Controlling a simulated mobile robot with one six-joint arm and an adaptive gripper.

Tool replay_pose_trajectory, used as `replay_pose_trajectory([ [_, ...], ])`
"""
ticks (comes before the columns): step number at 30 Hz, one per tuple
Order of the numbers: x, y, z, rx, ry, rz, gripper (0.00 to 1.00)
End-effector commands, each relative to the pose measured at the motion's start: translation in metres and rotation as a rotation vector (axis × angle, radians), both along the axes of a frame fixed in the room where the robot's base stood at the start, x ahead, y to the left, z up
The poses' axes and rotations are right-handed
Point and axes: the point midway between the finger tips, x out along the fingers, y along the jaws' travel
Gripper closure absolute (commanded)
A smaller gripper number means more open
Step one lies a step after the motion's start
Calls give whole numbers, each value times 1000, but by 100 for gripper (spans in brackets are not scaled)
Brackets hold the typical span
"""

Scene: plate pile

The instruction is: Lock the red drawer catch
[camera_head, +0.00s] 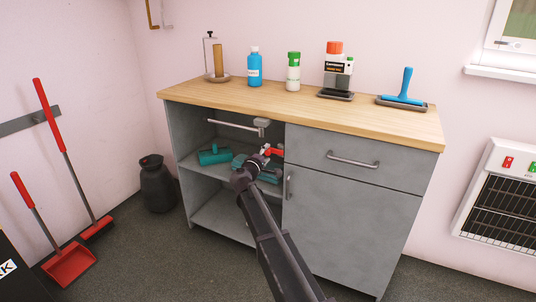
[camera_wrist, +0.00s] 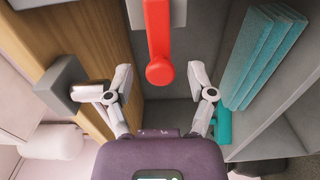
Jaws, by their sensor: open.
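The red drawer catch (camera_wrist: 158,40) is a red lever with a round end, on a pale mount at the top of the wrist view. It also shows in the head view (camera_head: 274,152) as a small red piece inside the open left part of the grey cabinet (camera_head: 345,205). My gripper (camera_wrist: 160,76) is open and empty. Its two fingers stand apart on either side of the catch's round end in the picture. I cannot tell whether either finger touches it. In the head view my arm reaches up to the catch and hides part of the opening.
Teal things (camera_head: 213,156) lie on the cabinet's middle shelf; a teal stack (camera_wrist: 262,55) is close on the right in the wrist view. A grey block (camera_wrist: 62,85) is near the left finger. Bottles (camera_head: 255,68) stand on the wooden top (camera_head: 300,103). The floor in front is clear.

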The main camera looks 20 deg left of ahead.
Motion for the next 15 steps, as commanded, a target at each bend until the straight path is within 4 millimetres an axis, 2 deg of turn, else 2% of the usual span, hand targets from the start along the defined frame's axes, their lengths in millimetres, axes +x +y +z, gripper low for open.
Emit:
replay_pose_trajectory([
  [8,-36,1,0,0,0,1,29],
  [15,-75,4,0,0,0,2,29],
])
